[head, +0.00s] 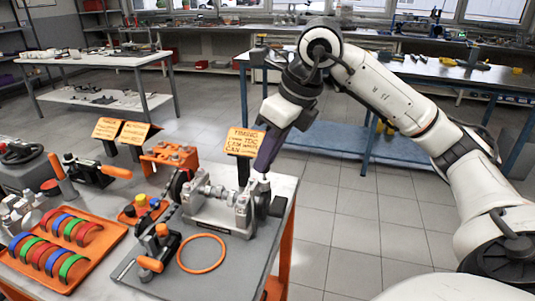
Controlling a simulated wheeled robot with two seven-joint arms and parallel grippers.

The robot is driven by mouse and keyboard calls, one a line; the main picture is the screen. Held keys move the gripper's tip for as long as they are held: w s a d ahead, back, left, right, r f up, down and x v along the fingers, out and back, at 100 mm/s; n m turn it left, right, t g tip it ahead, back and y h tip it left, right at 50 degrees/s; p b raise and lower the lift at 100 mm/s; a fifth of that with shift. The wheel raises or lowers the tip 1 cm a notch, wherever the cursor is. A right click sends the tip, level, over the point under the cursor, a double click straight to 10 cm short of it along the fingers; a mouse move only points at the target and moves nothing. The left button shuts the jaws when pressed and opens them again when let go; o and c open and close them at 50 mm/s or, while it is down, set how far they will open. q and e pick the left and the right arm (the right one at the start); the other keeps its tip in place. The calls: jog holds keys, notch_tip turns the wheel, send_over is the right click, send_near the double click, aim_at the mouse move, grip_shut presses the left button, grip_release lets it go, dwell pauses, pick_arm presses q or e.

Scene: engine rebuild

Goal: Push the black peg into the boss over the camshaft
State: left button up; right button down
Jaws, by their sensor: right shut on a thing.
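My right gripper (261,180) points down at the right end of the grey metal engine block (213,219). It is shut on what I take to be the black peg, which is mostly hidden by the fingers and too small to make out. A silver shaft with lobes, seemingly the camshaft (213,192), lies along the top of the block. A dark round wheel (262,200) sits at the block's right end, just below the fingertips. The boss cannot be told apart under the gripper. My left gripper is not in view.
An orange tray (103,234) with red, blue and green half rings lies at the left. An orange ring (202,253) and an orange-handled tool (151,263) lie in front of the block. An orange sign (243,142) stands behind. Floor is clear to the right.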

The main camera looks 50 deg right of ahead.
jog(key=shift+f+b, duration=0.9)
jog(key=shift+f, duration=0.2)
dwell(0.3)
jog(key=c, duration=1.9)
grip_release()
jog(key=shift+o, duration=0.2)
jog(key=shift+r, duration=0.2)
jog(key=shift+r+p, duration=1.35)
jog(key=shift+p, duration=0.2)
jog(key=o, duration=0.5)
